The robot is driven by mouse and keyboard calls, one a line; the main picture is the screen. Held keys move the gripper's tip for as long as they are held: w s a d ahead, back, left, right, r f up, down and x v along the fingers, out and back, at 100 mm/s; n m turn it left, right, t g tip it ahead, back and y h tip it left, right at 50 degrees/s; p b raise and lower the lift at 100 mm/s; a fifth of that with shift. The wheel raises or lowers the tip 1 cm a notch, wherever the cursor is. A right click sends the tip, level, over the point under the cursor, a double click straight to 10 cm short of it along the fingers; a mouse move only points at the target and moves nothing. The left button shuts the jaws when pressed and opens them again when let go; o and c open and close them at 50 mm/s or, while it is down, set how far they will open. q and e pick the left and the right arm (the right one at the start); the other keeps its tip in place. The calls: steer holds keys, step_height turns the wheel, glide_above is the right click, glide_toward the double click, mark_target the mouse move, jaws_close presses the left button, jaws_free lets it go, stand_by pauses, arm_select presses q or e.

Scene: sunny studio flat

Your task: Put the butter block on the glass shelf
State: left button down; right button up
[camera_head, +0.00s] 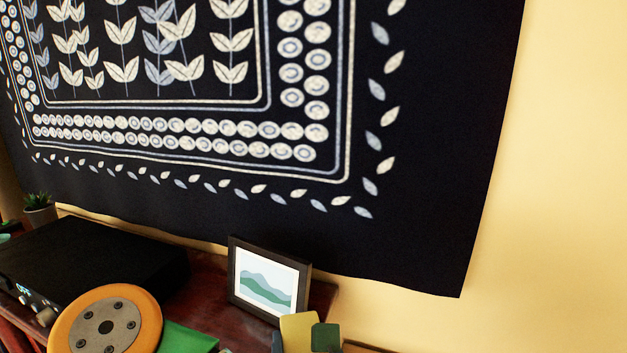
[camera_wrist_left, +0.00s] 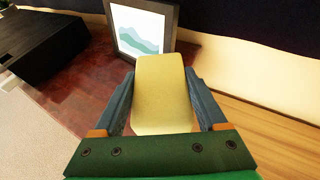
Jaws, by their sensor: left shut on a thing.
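The butter block (camera_head: 297,326) is a pale yellow rounded block at the bottom of the head view. My left gripper (camera_head: 301,337) is shut on it, with one finger on each side. In the left wrist view the butter block (camera_wrist_left: 163,95) sits between the two dark fingers of the left gripper (camera_wrist_left: 160,78), its far end sticking out past the fingertips. The block is in front of the picture frame in both views. I cannot make out a glass shelf in either view. My right gripper is not in view.
A dark-framed picture (camera_head: 266,281) stands on a reddish-brown wooden top (camera_head: 218,290). A black box-shaped device (camera_head: 95,262) with knobs is left of it, with a potted plant (camera_head: 39,208) behind. A dark patterned hanging (camera_head: 420,200) covers the wall. Bare reddish top shows around the frame.

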arm_select(q)
steer(key=s+a+f+n+y, duration=0.1)
steer(key=s+f, duration=0.1)
steer(key=s+a+f+n+g+y, duration=0.1)
steer(key=s+f+y, duration=0.1)
steer(key=s+a+f+n+y, duration=0.1)
steer(key=s+f+n, duration=0.1)
steer(key=shift+s+a+g, duration=0.2)
steer(key=shift+a+g, duration=0.2)
steer(key=s+a+n+g+y, duration=0.3)
steer(key=a+n+y, duration=0.1)
steer(key=a, duration=0.6)
steer(key=shift+a+r, duration=0.15)
steer(key=shift+r, duration=0.3)
steer(key=shift+s, duration=0.1)
